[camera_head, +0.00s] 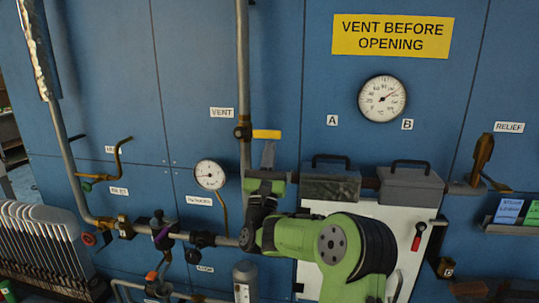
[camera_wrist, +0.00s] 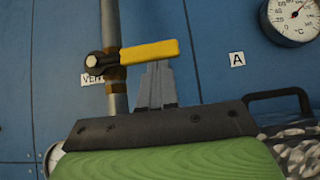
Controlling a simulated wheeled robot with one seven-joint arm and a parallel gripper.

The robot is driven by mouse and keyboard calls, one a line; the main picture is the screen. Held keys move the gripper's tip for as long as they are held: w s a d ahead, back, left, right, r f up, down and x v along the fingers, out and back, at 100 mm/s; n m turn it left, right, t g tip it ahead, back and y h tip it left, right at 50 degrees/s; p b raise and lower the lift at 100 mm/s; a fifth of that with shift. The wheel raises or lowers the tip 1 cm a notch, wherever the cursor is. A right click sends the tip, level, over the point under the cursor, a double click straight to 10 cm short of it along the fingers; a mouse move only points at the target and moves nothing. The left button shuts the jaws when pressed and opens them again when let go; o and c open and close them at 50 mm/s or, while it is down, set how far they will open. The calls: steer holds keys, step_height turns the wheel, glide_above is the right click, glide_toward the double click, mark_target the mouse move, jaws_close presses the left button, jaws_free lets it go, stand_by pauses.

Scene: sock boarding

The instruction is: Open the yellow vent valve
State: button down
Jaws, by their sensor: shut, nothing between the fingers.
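The yellow vent valve handle (camera_head: 267,134) sticks out to the right from a brass valve body (camera_head: 243,132) on a vertical grey pipe. In the wrist view the handle (camera_wrist: 148,54) lies nearly level, across the pipe, tilted slightly up to the right. My gripper (camera_head: 268,146) is just below the handle, pointing up. In the wrist view my gripper (camera_wrist: 157,68) has its grey fingers together, with tips at the handle's lower edge, right of the pipe. I cannot tell whether they touch it. Nothing is held. The VENT label (camera_head: 221,113) is left of the pipe.
A large gauge (camera_head: 382,98) hangs at right under a yellow sign (camera_head: 391,37). The blue panel around the handle is clear.

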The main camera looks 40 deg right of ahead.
steer(key=shift+n+b, duration=0.35)
steer(key=shift+n, duration=0.05)
steer(key=n+t+y+b, duration=0.1)
steer(key=n+y, duration=0.1)
steer(key=r+n+t+y+b, duration=0.1)
steer(key=n+t+b, duration=0.1)
steer(key=s+r+n+t+y+b, duration=0.1)
steer(key=n+t+y, duration=0.1)
steer(key=n, duration=0.1)
steer(key=shift+d+r+y+b, duration=0.15)
steer(key=shift+d+y+b, duration=0.05)
steer(key=shift+y+b, duration=0.1)
steer(key=w+a+r+n+g+y+p, duration=0.1)
steer(key=w+r+n+y+p, duration=0.1)
steer(key=r+n+y+p, duration=0.3)
steer(key=w+a+r+n+g+y+p, duration=0.2)
steer(key=r+n+y+p, duration=0.3)
steer(key=n, duration=0.8)
steer(key=y+p, duration=0.3)
steer(key=shift+w+a, duration=0.1)
steer(key=shift+w, duration=0.05)
steer(key=shift+p, duration=0.3)
